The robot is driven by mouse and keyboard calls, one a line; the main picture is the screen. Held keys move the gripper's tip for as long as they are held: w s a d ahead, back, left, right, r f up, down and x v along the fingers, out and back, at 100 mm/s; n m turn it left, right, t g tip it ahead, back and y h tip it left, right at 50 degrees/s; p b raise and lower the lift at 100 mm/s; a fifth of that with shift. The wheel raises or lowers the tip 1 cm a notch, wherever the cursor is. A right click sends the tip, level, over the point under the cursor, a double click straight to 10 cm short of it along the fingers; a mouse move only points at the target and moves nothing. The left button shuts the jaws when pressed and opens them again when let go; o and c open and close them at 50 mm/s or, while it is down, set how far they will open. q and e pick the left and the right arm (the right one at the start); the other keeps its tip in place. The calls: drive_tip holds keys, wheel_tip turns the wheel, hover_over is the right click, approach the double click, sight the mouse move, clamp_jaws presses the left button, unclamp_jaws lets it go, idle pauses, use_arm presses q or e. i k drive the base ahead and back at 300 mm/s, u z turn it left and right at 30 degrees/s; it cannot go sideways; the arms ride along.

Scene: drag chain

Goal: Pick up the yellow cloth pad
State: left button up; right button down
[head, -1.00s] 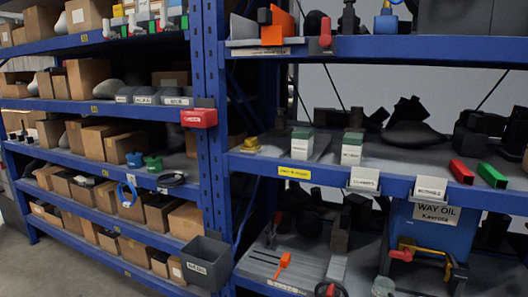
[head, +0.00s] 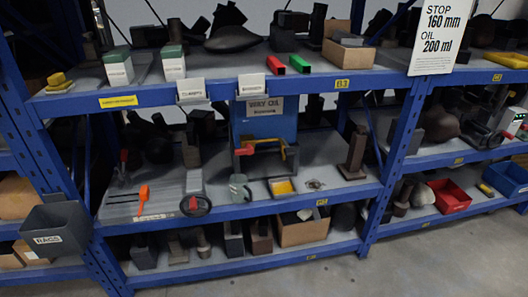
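Several yellow things show in the head view, and I cannot tell for sure which is the cloth pad. A flat yellow piece (head: 283,187) lies in a small shallow tray on the middle shelf, in front of the blue way oil container (head: 262,122). A small yellow lumpy object (head: 58,81) sits at the left end of the upper shelf. A flat yellow item (head: 508,59) lies on the upper shelf at the far right. Neither of my grippers is in view.
The middle shelf (head: 350,190) also holds an orange tool (head: 143,198), a black round gauge-like item (head: 195,205) and a grey-green mug-like object (head: 239,187). A grey rags bin (head: 55,228) hangs at the left upright. The floor (head: 440,262) is clear at lower right.

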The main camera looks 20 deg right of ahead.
sight(58, 84)
drive_tip(key=z, duration=0.95)
drive_tip(key=i, duration=1.4)
drive_tip(key=u, duration=0.45)
